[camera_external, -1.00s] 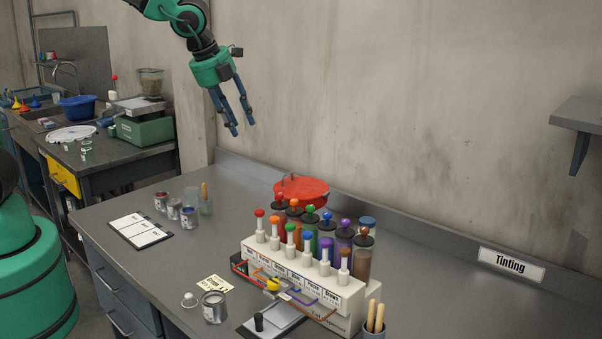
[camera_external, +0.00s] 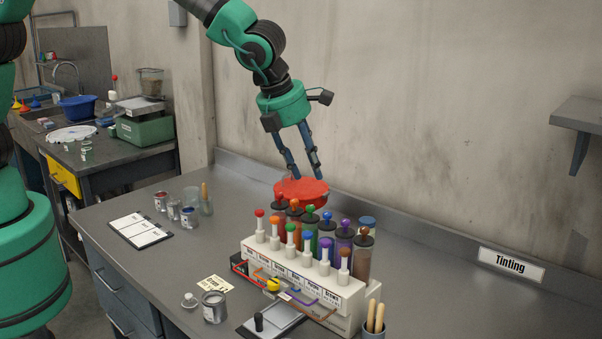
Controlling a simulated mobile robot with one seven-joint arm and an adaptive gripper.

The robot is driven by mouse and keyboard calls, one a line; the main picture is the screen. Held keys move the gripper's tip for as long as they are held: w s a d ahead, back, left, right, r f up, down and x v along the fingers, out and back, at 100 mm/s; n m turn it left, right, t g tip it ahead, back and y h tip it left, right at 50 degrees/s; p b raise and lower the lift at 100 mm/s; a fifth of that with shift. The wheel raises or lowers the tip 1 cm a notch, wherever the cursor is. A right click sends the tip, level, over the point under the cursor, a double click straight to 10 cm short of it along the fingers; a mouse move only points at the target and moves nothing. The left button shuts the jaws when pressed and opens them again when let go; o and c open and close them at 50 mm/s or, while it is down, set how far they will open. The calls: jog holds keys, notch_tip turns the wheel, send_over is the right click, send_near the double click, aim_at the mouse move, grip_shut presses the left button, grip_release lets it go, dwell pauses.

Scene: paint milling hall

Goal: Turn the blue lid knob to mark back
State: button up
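The tinting dispenser (camera_external: 310,283) stands on the grey bench with a back row of canisters whose lids carry coloured knobs. The blue lid knob (camera_external: 327,216) sits on a dark canister lid, between the green lid knob (camera_external: 310,210) and the purple lid knob (camera_external: 345,224). A second blue knob (camera_external: 308,236) tops a white plunger in the front row. The mark back is too small to make out.
A paint can (camera_external: 214,307), a cup with sticks (camera_external: 374,325) and a clipboard (camera_external: 141,232) are on the bench. A shelf (camera_external: 577,116) juts from the wall.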

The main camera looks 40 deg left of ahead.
aim_at(327, 213)
jog(key=shift+f, duration=0.15)
jog(key=shift+x, duration=6.8)
grip_shut()
